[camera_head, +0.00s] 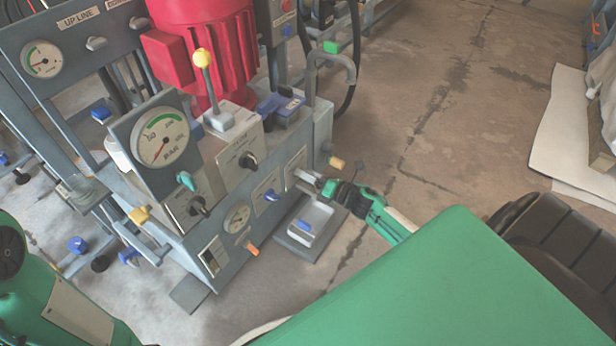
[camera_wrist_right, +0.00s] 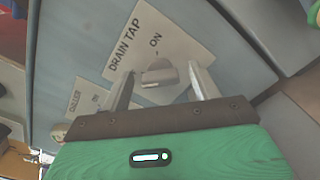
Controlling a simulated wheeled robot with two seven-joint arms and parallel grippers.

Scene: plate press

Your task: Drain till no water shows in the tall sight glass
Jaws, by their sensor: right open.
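The drain tap knob (camera_wrist_right: 161,74), small and grey, sits on a pale plate marked "DRAIN TAP" and "ON" in the right wrist view. My right gripper (camera_wrist_right: 162,80) is open, with one finger on each side of the knob; I cannot tell whether they touch it. In the head view the right gripper (camera_head: 312,180) is at the right end of the press's front panel and covers most of the tap. My left gripper is out of view.
A pale tray (camera_head: 309,224) with a blue item stands on a grey base below the tap. A pressure dial (camera_head: 163,137), a yellow-topped lever (camera_head: 203,60) and several other knobs crowd the press. Open concrete floor (camera_head: 430,110) lies to the right.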

